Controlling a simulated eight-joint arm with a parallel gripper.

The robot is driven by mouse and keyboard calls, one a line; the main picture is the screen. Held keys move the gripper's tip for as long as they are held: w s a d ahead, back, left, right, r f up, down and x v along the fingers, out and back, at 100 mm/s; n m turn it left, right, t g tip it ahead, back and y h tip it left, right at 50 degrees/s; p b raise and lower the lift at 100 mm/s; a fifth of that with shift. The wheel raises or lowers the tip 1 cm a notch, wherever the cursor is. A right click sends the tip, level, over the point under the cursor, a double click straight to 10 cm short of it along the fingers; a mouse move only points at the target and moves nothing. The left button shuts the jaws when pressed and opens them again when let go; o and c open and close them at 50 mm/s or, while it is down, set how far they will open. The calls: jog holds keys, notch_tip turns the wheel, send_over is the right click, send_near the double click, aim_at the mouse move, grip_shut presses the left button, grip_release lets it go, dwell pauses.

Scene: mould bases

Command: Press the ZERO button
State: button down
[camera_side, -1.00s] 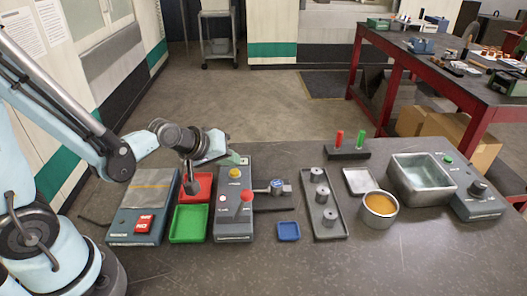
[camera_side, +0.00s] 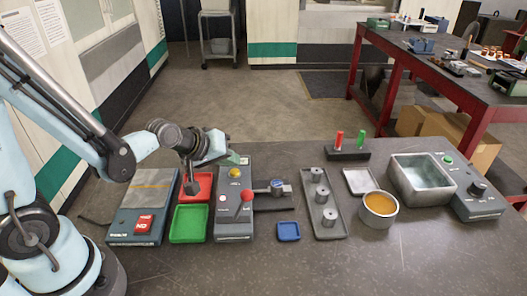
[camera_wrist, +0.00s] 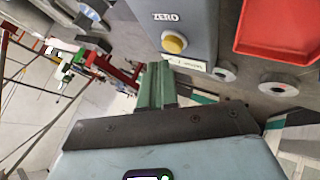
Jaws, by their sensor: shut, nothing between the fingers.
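The ZERO button is a round yellow button (camera_side: 235,173) at the far end of a grey control box (camera_side: 234,222) that also has a red ball knob. In the wrist view the yellow button (camera_wrist: 174,42) shows clearly, with the word ZERO printed beside it. My gripper (camera_side: 239,160) is low at the far end of this box, close to the button. In the wrist view its green fingers (camera_wrist: 157,70) are together and empty, with their tips just short of the button in the picture. I cannot tell the exact height gap.
A red tray (camera_side: 209,181) and a green tray (camera_side: 189,224) lie left of the box. A device with a red display (camera_side: 143,225) is further left. A small blue tray (camera_side: 288,231), a rack with metal weights (camera_side: 330,232) and an orange-filled cup (camera_side: 379,209) are to the right.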

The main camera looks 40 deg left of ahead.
aim_at(231, 176)
jog(key=shift+f, duration=0.15)
jog(key=shift+f, duration=0.2)
jog(key=shift+f, duration=0.35)
dwell(0.6)
jog(key=shift+r, duration=0.75)
jog(key=shift+r, duration=2.55)
jog(key=shift+s, duration=0.1)
